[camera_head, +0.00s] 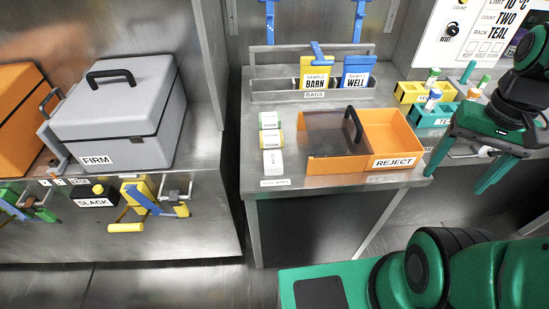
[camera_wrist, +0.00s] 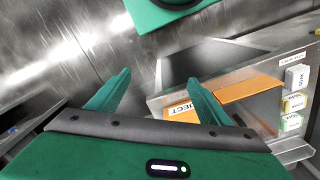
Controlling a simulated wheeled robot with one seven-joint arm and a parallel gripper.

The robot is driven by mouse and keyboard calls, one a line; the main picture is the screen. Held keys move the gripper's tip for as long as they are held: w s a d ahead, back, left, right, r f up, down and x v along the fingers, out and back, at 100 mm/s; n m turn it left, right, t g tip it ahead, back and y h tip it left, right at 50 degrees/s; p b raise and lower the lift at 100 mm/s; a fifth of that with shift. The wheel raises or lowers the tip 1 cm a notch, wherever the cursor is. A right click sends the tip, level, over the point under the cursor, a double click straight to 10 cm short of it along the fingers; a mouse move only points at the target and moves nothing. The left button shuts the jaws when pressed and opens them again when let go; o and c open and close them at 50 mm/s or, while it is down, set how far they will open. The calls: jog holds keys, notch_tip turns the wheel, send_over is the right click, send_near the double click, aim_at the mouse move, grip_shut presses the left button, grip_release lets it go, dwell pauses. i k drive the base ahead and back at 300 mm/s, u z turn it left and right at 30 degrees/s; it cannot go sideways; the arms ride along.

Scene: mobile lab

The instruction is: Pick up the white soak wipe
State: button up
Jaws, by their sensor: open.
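The white soak wipe pack (camera_head: 272,162) lies at the left front of the metal worktop, nearest the front edge in a column with a yellow-banded pack (camera_head: 270,141) and a green-banded pack (camera_head: 269,120). In the wrist view the white pack (camera_wrist: 297,77) is at the far right, above the yellow and green ones. My gripper (camera_head: 464,168) is open and empty at the right, beyond the worktop's right end and well apart from the packs. In the wrist view its two fingers (camera_wrist: 158,77) are spread with nothing between them.
An orange REJECT bin (camera_head: 395,135) with a dark translucent cover stands between the packs and my gripper. Behind are a bag rack (camera_head: 270,92) with yellow BARN and blue WELL bags. Vial racks (camera_head: 425,92) stand at right. A grey FIRM case (camera_head: 115,110) sits on the left bench.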

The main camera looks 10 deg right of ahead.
aim_at(273, 160)
jog(key=u, duration=1.45)
jog(key=k, duration=0.95)
jog(key=z, duration=1.4)
jog(key=i, duration=1)
jog(key=u, duration=0.05)
